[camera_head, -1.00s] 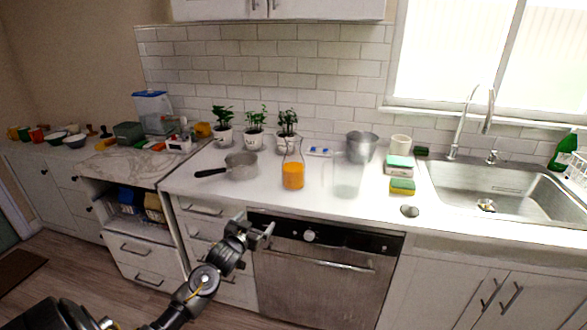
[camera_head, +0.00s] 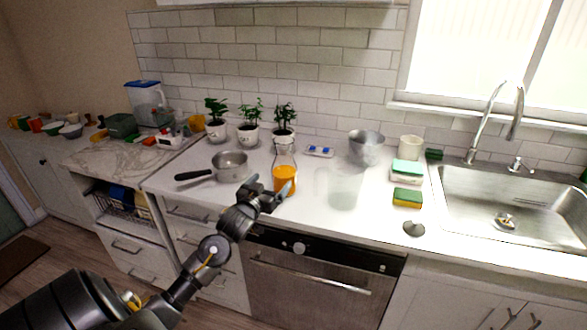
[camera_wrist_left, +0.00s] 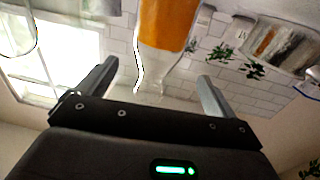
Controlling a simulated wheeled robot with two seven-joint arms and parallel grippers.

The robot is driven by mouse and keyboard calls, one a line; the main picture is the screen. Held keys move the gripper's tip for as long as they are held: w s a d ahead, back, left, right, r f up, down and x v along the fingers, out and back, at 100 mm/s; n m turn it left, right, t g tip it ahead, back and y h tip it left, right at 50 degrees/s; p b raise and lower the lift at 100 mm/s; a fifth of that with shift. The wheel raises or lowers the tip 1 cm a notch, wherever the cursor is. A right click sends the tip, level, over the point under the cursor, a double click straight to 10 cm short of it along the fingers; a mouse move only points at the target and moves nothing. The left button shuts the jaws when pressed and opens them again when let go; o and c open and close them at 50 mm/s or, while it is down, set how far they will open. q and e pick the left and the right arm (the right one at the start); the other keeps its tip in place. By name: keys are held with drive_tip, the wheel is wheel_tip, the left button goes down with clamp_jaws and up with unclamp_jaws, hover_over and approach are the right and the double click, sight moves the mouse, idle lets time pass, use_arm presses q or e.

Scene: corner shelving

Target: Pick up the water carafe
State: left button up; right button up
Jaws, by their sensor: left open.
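A clear glass carafe with orange liquid (camera_head: 285,178) stands upright on the white counter. A larger, nearly invisible clear vessel (camera_head: 345,187) stands to its right; I cannot tell which one the task calls the water carafe. My left gripper (camera_head: 268,190) is open just in front of the orange-filled carafe, near the counter's front edge. In the left wrist view, which is upside down, that carafe (camera_wrist_left: 167,25) shows between and beyond the two open fingers (camera_wrist_left: 158,78). A clear rim (camera_wrist_left: 17,35) shows at the left edge there. My right gripper is not in view.
A saucepan (camera_head: 230,163) with a black handle sits left of the carafe. Several potted plants (camera_head: 248,134) stand behind. A metal pot (camera_head: 366,147), sponges (camera_head: 407,197) and a sink (camera_head: 500,205) are to the right. The counter's front edge runs below.

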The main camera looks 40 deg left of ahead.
sight(279, 171)
use_arm(q)
drive_tip(key=shift+w, duration=0.2)
drive_tip(key=shift+w+a+r+p, duration=0.2)
drive_tip(key=shift+w+a+r, duration=0.05)
drive_tip(key=shift+w, duration=0.2)
drive_tip(key=shift+w+a+r+p, duration=0.15)
drive_tip(key=shift+w+a+r, duration=0.05)
drive_tip(key=shift+w, duration=0.2)
drive_tip(key=x, duration=0.2)
drive_tip(key=shift+w+f, duration=0.25)
drive_tip(key=shift+w, duration=0.05)
drive_tip(key=shift+w+a, duration=0.1)
drive_tip(key=shift+w, duration=0.15)
drive_tip(key=shift+w+r, duration=0.1)
drive_tip(key=p+x, duration=0.1)
drive_tip(key=x, duration=0.1)
drive_tip(key=p+x, duration=0.1)
drive_tip(key=x, duration=0.1)
drive_tip(key=shift+w+r, duration=0.1)
drive_tip(key=shift+w, duration=0.4)
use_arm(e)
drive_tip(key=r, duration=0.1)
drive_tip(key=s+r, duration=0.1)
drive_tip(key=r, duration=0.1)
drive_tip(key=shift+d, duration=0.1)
